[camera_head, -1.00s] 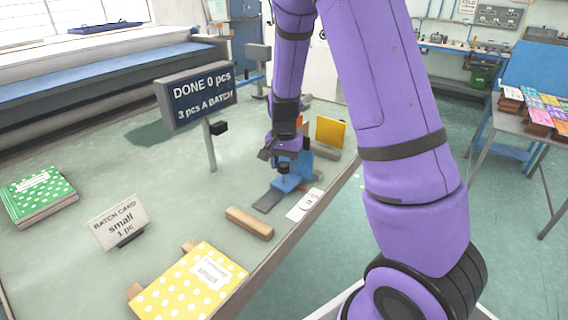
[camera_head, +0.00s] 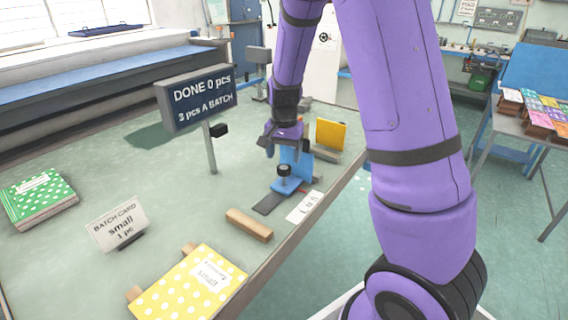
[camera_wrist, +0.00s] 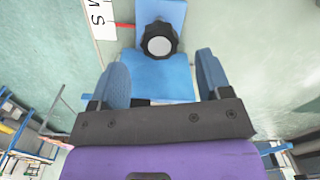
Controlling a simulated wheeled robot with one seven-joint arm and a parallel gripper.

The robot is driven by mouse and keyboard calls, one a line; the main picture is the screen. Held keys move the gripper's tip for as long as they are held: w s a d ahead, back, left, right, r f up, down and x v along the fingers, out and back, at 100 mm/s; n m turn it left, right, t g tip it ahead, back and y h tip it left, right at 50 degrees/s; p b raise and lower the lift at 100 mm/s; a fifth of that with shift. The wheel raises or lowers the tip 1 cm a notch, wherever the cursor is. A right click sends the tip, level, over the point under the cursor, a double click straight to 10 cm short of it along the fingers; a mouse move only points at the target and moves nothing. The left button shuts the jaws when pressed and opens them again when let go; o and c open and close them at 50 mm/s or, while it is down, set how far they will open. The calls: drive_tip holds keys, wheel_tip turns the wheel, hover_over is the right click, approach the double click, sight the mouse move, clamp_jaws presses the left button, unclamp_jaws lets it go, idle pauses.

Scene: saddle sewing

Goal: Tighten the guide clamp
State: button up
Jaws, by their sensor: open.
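The guide clamp is a blue device (camera_head: 297,160) near the right edge of the table, with a black knob (camera_head: 284,169) on its low front part. In the wrist view the black knob (camera_wrist: 159,40) with a pale centre sits on the blue base (camera_wrist: 150,75), beyond my fingertips. My gripper (camera_head: 283,148) is above and behind the knob in the head view. In the wrist view my gripper (camera_wrist: 160,70) is open, its two fingers apart with nothing between them touching. A white scale card (camera_head: 305,205) with letters lies beside the clamp; a red pointer (camera_wrist: 124,25) reaches its edge.
A sign (camera_head: 197,97) reading "DONE 0 pcs" stands left of the gripper. A yellow panel (camera_head: 331,134) stands behind the clamp.

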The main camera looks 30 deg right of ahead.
sight(284, 167)
wheel_tip(284, 167, up, 6)
drive_tip(key=shift+r, duration=0.25)
drive_tip(key=shift+r, duration=0.1)
idle(0.4)
drive_tip(key=s+a+r+n+t+y, duration=0.1)
drive_tip(key=s+a+r+n+t, duration=0.3)
drive_tip(key=s+r, duration=0.8)
drive_tip(key=s+a+r+n, duration=0.1)
drive_tip(key=s+r+n, duration=0.1)
drive_tip(key=s, duration=0.5)
drive_tip(key=s+a+r+n+t+h, duration=0.1)
drive_tip(key=s+a+r+n, duration=0.1)
drive_tip(key=s+n, duration=0.2)
drive_tip(key=s, duration=0.3)
drive_tip(key=shift+s+a+r, duration=0.15)
drive_tip(key=shift+s+r, duration=0.05)
drive_tip(key=shift+s, duration=0.15)
